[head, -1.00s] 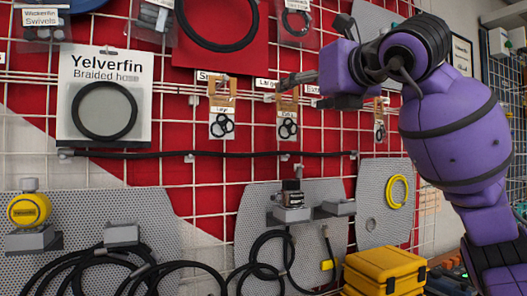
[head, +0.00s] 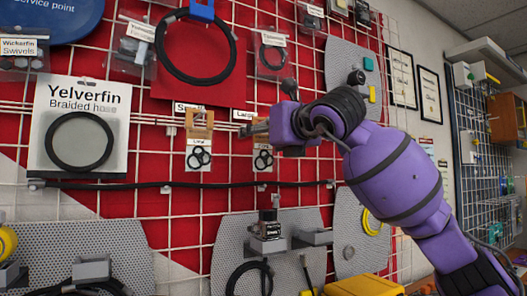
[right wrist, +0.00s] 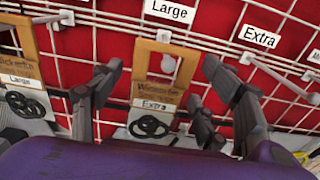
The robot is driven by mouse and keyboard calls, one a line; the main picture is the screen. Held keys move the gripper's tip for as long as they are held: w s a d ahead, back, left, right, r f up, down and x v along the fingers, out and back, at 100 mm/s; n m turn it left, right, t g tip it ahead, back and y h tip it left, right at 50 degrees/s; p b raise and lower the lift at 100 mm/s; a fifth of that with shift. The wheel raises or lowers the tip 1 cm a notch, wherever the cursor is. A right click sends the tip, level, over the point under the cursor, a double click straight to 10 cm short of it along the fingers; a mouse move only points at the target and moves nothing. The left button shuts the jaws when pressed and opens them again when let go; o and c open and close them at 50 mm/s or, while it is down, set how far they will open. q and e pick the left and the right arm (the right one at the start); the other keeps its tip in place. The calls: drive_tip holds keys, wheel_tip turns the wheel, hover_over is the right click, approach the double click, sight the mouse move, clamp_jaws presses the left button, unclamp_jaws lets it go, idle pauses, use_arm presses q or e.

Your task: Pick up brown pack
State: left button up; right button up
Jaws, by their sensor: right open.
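Two brown-topped packs with black rings hang on the red wall grid in the head view: one on the left (head: 199,145) and one on the right (head: 262,158). My right gripper (head: 258,134) is in front of the right pack's brown top and hides part of it. In the right wrist view, the pack marked Extra (right wrist: 155,92) hangs between the spread fingers of my right gripper (right wrist: 163,72). I see no clear contact. The pack marked Large (right wrist: 22,75) is to the left, outside the fingers. My left gripper is not in view.
A black hose (head: 180,186) runs across the grid below the packs. A grey perforated panel (head: 228,255) with a mounted device (head: 268,228) stands lower. A Yelverfin hose card (head: 84,130) hangs at left. White grid wires and hooks surround the packs.

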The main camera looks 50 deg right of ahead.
drive_tip(key=c, duration=1)
drive_tip(key=shift+c, duration=0.2)
